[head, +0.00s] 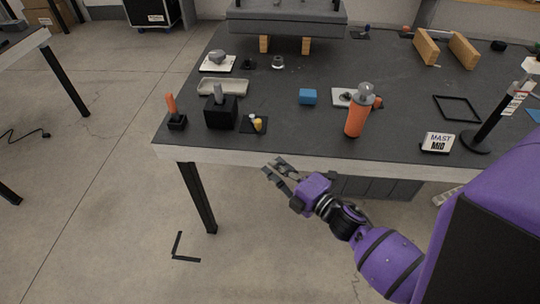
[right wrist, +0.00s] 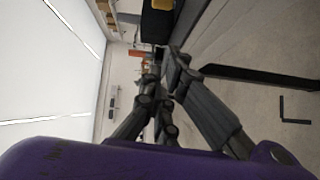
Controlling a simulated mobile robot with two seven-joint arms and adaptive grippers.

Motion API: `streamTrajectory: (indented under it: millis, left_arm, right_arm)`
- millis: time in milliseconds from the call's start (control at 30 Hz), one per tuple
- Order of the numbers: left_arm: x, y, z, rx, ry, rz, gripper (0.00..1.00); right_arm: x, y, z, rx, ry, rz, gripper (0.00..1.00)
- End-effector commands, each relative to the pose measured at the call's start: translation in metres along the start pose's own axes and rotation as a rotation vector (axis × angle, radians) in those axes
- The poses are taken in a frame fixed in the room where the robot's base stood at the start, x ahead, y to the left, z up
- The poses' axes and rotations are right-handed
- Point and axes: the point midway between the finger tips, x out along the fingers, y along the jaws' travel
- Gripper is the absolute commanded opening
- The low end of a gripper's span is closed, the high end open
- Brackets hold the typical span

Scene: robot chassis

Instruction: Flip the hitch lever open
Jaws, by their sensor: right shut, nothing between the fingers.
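Two lever-like pieces stand near the left end of the dark table. One is an upright orange handle (head: 171,104) on a small black base. The other is a black block (head: 221,113) with a grey stub (head: 218,93) rising from its top. I cannot tell for sure which is the hitch lever. My right gripper (head: 271,170) is shut and empty, in front of the table's front edge and apart from both pieces. It also shows in the right wrist view (right wrist: 163,76), where the lever pieces are not clear. My left gripper is out of view.
The table's pale front edge (head: 300,154) lies just beyond my right gripper. A grey chassis (head: 287,20) rests on wooden blocks behind.

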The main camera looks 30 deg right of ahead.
Motion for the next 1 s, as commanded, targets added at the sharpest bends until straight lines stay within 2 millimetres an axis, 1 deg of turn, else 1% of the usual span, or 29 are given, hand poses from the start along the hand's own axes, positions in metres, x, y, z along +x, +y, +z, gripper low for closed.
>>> streamTrajectory:
  millis: [33,67,133,167,200,267,300,367,400,500,600,667,1000]
  left_arm:
    - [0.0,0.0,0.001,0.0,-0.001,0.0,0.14]
    - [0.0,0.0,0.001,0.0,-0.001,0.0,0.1]
    - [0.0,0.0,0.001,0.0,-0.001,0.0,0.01]
    - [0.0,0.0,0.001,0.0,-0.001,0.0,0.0]
    - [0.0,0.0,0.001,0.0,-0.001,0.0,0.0]
    - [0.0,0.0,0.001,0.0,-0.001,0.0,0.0]
    - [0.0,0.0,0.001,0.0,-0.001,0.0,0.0]
    - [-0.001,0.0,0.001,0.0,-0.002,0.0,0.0]
    - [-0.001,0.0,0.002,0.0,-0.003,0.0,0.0]
    - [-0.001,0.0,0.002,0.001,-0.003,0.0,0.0]
    - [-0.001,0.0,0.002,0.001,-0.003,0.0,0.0]
    - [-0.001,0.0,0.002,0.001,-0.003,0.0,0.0]
    - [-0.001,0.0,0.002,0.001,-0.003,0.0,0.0]
  right_arm:
    - [-0.018,-0.021,-0.003,0.086,-0.037,-0.04,0.0]
    - [-0.031,-0.034,-0.005,0.155,-0.068,-0.067,0.0]
    - [-0.07,-0.07,-0.014,0.354,-0.162,-0.142,0.0]
    - [-0.09,-0.087,-0.018,0.451,-0.214,-0.178,0.0]
    - [-0.117,-0.108,-0.027,0.585,-0.286,-0.223,0.0]
    - [-0.159,-0.137,-0.041,0.778,-0.4,-0.287,0.0]
    - [-0.186,-0.153,-0.053,0.902,-0.476,-0.324,0.0]
    - [-0.223,-0.173,-0.07,1.066,-0.586,-0.37,0.0]
    - [-0.246,-0.184,-0.083,1.163,-0.654,-0.397,0.0]
    - [-0.288,-0.2,-0.108,1.343,-0.788,-0.439,0.0]
    - [-0.31,-0.207,-0.124,1.443,-0.864,-0.459,0.0]
    - [-0.315,-0.208,-0.128,1.467,-0.884,-0.464,0.0]
    - [-0.316,-0.209,-0.128,1.47,-0.888,-0.466,0.0]
